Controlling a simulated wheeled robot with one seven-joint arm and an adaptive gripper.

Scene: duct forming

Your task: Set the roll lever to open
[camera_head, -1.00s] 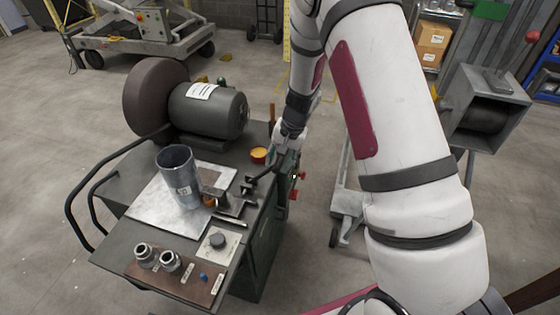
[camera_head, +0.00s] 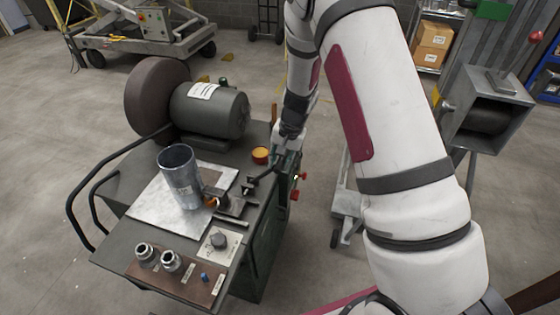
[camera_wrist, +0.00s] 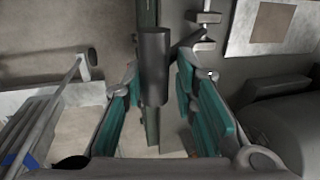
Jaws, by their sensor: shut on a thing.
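The roll lever shows in the head view as a dark bar (camera_head: 262,176) at the right edge of the workbench, running up toward my gripper (camera_head: 281,158). In the wrist view, a dark cylindrical grip (camera_wrist: 154,66) lies between the two teal-padded fingers of my gripper (camera_wrist: 156,84). My gripper is shut on this grip. The head view shows the fingers too small to make out the contact. A grey metal duct cylinder (camera_head: 179,178) stands upright on a pale metal sheet (camera_head: 150,203), left of the lever. Any open mark is not readable.
A motor (camera_head: 210,108) with a large dark wheel (camera_head: 155,95) sits at the bench's back. Two metal fittings (camera_head: 170,261) and a knob plate (camera_head: 219,242) are at the front. Red knobs (camera_head: 295,194) stick out at the bench's right side.

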